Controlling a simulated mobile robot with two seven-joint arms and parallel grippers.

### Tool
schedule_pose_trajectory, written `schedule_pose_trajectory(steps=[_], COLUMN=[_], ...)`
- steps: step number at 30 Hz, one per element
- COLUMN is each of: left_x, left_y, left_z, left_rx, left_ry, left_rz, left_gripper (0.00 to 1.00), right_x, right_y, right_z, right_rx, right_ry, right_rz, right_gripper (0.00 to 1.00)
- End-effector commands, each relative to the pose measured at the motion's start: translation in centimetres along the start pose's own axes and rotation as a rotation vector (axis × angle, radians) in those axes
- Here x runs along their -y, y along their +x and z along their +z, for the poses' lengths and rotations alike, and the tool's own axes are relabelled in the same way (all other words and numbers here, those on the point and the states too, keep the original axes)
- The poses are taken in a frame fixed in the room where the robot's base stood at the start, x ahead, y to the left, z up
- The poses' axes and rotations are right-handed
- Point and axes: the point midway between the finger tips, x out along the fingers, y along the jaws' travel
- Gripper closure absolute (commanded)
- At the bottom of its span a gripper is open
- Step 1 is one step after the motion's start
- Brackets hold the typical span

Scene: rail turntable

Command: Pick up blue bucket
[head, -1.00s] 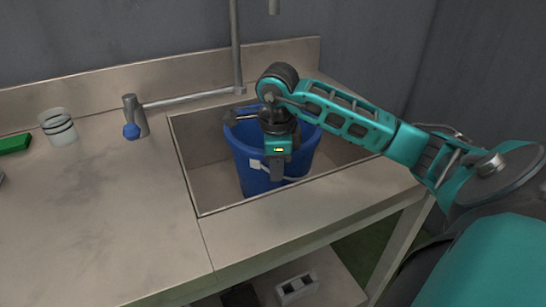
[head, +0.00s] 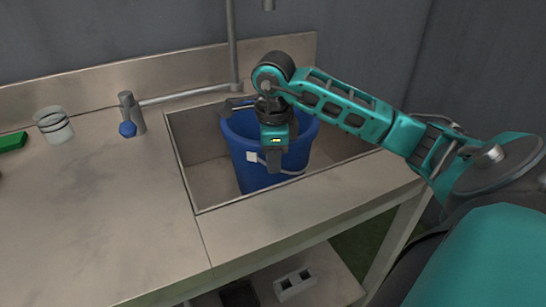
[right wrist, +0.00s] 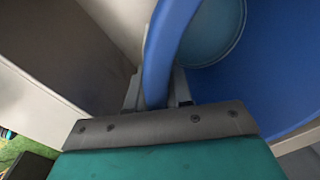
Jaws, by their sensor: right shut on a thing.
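The blue bucket (head: 236,145) stands upright in the sink basin in the head view, with a pale handle hanging across its front. My right gripper (head: 276,165) points down at the bucket's near side and is shut on its rim. In the right wrist view the blue rim (right wrist: 162,60) passes between the fingers of the gripper (right wrist: 157,90), and the inside of the bucket shows at the right. The gripper hides part of the bucket's front in the head view. My left gripper is not in view.
The metal sink (head: 197,185) surrounds the bucket, with a tap (head: 128,113) with a blue knob at its left. A white cup (head: 54,125) and a green item (head: 12,142) stand further left on the counter. A grey block (head: 295,285) lies on the shelf below.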

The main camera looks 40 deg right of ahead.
Motion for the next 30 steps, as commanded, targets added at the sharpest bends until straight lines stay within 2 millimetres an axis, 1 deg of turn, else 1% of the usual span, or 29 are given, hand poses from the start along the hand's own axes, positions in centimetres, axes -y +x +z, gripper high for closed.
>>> schedule_pose_trajectory(steps=[1,5,10,12,14,18,24,30], left_x=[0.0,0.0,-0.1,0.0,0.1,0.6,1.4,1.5], left_y=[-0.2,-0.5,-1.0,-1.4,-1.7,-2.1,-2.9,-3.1], left_z=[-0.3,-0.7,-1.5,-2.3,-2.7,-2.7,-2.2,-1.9], left_rx=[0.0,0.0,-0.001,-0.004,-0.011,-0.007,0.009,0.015], left_ry=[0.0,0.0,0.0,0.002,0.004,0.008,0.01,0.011], left_rz=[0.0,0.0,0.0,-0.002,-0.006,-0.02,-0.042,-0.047], left_gripper=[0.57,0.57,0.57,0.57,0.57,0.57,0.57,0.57], right_x=[0.4,0.7,1.1,1.3,1.4,1.6,1.8,1.9], right_y=[-1.2,-3.7,-8.2,-10.2,-11.8,-14.5,-17.3,-18.6], right_z=[0.1,0.0,0.1,0.0,0.0,0.0,0.0,0.0], right_rx=[0.007,0.008,0.01,0.007,0.008,0.007,0.007,0.007], right_ry=[0.003,0.004,0.004,0.005,0.005,0.005,0.005,0.004], right_rz=[-0.015,-0.018,-0.02,-0.02,-0.02,-0.018,-0.015,-0.013], right_gripper=[1.0,1.0,1.0,1.0,1.0,1.0,1.0,1.0])
